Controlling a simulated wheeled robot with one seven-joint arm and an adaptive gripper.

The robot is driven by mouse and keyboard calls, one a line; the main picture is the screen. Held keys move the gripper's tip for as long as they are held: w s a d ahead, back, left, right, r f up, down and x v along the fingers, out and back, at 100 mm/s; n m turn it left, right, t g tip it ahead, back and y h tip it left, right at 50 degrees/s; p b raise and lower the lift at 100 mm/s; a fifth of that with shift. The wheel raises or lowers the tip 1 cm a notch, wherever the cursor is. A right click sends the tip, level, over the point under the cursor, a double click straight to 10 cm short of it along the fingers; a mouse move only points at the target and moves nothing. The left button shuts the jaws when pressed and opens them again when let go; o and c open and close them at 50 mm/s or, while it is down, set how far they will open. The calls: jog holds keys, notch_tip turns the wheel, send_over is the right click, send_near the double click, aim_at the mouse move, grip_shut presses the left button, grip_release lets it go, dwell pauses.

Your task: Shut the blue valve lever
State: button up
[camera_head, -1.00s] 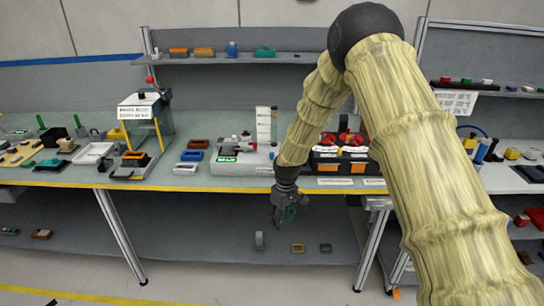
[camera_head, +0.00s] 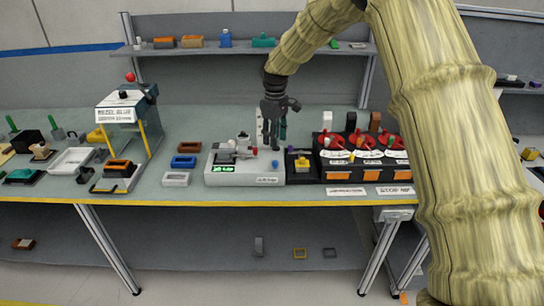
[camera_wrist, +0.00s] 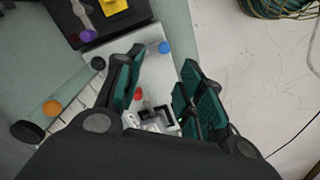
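A white-grey dashboard module (camera_head: 220,178) sits on the bench with a small green display. A small blue knob (camera_head: 275,164) is at its right side; it also shows as a blue ball (camera_wrist: 165,47) in the wrist view. I cannot tell whether this blue piece is the valve lever's end, or its angle. A red knob (camera_wrist: 138,94) sits lower on the same module. My gripper (camera_head: 276,147) points down over the module's right part. In the wrist view my gripper (camera_wrist: 164,60) has its fingers apart, with nothing held; the blue ball appears between the tips.
A black module (camera_head: 305,168) with a yellow block (camera_head: 301,163) stands just right. A black box with red valve-like parts (camera_head: 362,140) is beyond it. A shelf (camera_head: 290,50) runs behind; the front bench edge is yellow.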

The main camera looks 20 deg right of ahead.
aim_at(275, 162)
notch_tip(275, 162, down, 8)
jog(key=p, duration=0.3)
jog(key=shift+s+f, duration=0.15)
jog(key=shift+f, duration=0.05)
jog(key=shift+s+f, duration=0.15)
jog(key=shift+f, duration=0.05)
jog(key=shift+s, duration=0.4)
jog(key=shift+w+f, duration=0.35)
jog(key=shift+f, duration=0.1)
jog(key=shift+s+r, duration=0.2)
jog(key=c, duration=0.6)
grip_shut()
